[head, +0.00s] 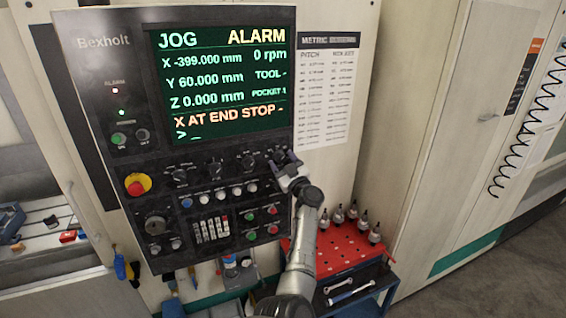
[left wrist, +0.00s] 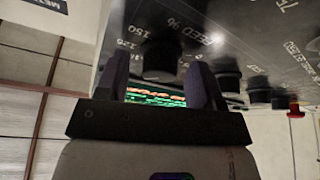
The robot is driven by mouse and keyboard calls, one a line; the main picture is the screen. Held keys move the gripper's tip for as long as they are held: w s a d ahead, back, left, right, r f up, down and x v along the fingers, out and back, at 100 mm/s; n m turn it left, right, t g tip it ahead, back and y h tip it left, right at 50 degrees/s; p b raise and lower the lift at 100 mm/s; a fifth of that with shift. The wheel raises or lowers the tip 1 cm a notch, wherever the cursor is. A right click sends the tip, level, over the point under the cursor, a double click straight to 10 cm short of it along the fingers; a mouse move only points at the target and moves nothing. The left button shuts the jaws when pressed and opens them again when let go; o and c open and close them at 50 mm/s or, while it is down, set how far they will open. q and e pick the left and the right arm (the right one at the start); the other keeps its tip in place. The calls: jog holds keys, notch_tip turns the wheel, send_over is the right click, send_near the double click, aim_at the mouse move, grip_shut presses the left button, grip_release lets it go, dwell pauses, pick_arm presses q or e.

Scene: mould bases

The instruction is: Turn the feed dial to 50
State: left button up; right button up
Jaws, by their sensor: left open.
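The feed dial (left wrist: 160,64) is a dark round knob on the black control panel, with "FEED %" and scale numbers printed around it in the left wrist view. I cannot read where its pointer sits. My left gripper (head: 287,160) is at the right end of the panel's upper dial row in the head view and partly covers that spot. In the left wrist view its two fingers (left wrist: 159,76) are open, one on each side of the dial's outline. I cannot tell whether they touch it. My right gripper is not in view.
The panel's screen (head: 220,80) reads JOG, ALARM and X AT END STOP. Other dials (head: 180,175), coloured buttons and a red emergency stop (head: 137,185) crowd the panel. A red tool tray (head: 335,248) with several holders stands below right.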

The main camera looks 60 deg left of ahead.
pick_arm(q)
jog(key=c, duration=0.9)
jog(key=n+g+b, duration=0.1)
jog(key=n, duration=0.1)
jog(key=n+g+b, duration=0.1)
jog(key=n+b, duration=0.1)
jog(key=shift+w+f, duration=0.1)
jog(key=shift+f, duration=0.1)
jog(key=n+g+h+b, duration=0.1)
jog(key=n+b, duration=0.1)
jog(key=n, duration=0.1)
jog(key=n+g+h+b, duration=0.1)
jog(key=n+b, duration=0.1)
jog(key=n, duration=0.1)
jog(key=shift+w+r+n, duration=0.1)
jog(key=shift+r+n, duration=0.05)
jog(key=shift+n, duration=0.25)
jog(key=n+h+b, duration=0.1)
jog(key=n+b, duration=0.1)
jog(key=shift+r+n+g, duration=0.15)
jog(key=shift+n+g, duration=0.25)
jog(key=n+h+b, duration=0.1)
jog(key=n+b, duration=0.1)
jog(key=n, duration=0.1)
jog(key=shift+r+h, duration=0.1)
jog(key=shift+h, duration=0.2)
jog(key=shift+r+n+h+b, duration=0.1)
jog(key=shift+n+h+b, duration=0.2)
jog(key=shift+n, duration=0.4)
jog(key=o, duration=0.9)
